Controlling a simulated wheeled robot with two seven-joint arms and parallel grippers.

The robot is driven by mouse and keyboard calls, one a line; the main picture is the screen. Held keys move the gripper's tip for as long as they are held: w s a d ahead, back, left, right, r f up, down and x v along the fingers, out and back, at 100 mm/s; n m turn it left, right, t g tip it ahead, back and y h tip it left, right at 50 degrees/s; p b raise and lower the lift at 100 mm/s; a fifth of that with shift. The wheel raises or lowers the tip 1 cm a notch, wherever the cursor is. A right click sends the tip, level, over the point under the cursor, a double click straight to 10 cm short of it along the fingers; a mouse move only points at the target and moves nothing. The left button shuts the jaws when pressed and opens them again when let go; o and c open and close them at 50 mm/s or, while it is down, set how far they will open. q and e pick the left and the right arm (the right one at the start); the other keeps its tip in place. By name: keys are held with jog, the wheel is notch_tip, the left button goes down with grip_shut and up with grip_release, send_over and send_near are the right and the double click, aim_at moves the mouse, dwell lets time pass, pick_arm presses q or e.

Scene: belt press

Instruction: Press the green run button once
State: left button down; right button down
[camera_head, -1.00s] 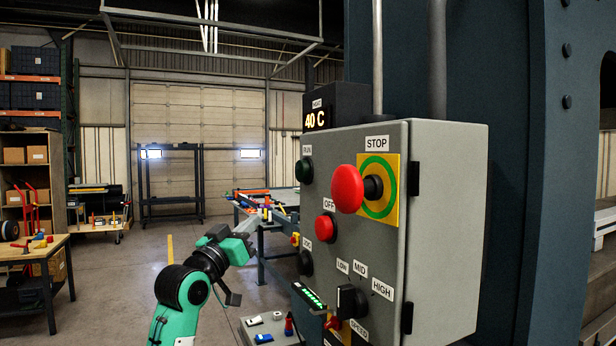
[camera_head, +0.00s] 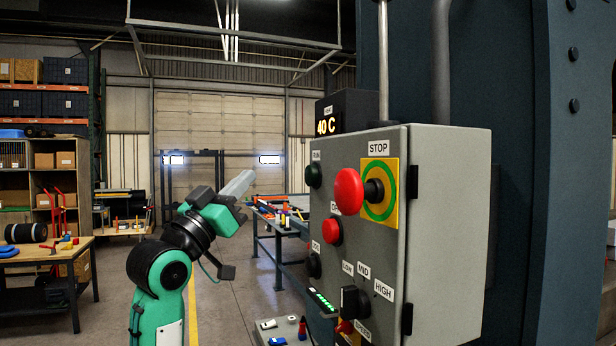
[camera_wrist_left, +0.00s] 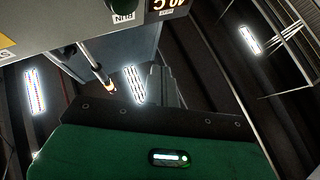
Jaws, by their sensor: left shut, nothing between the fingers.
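The green run button (camera_head: 314,175) is a dark green round knob at the upper left of the grey control box's front, under a RUN label. In the left wrist view the button (camera_wrist_left: 155,6) is at the top edge, partly cut off, beside its upside-down label. My left gripper (camera_head: 249,174) is shut and empty, its fingertips pointing up and right. In the picture it is left of the button, at about its height, with a gap between them. The fingers also show in the left wrist view (camera_wrist_left: 165,80). My right gripper is not in view.
The control box (camera_head: 450,230) also carries a large red stop button (camera_head: 348,191), a red OFF button (camera_head: 331,231), a black jog button (camera_head: 314,265) and a speed knob (camera_head: 353,301). A 40 C display (camera_head: 327,126) sits on top.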

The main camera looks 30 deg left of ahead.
aim_at(312, 176)
pick_arm(q)
jog(key=w+d+p, duration=0.1)
jog(key=w+d, duration=0.4)
jog(key=w, duration=0.1)
jog(key=shift+w+d, duration=0.25)
jog(key=shift+d, duration=0.05)
dwell(1.0)
jog(key=shift+w+d+p, duration=0.1)
jog(key=shift+p, duration=0.25)
dwell(0.7)
jog(key=shift+w+d, duration=0.2)
jog(key=shift+w, duration=0.05)
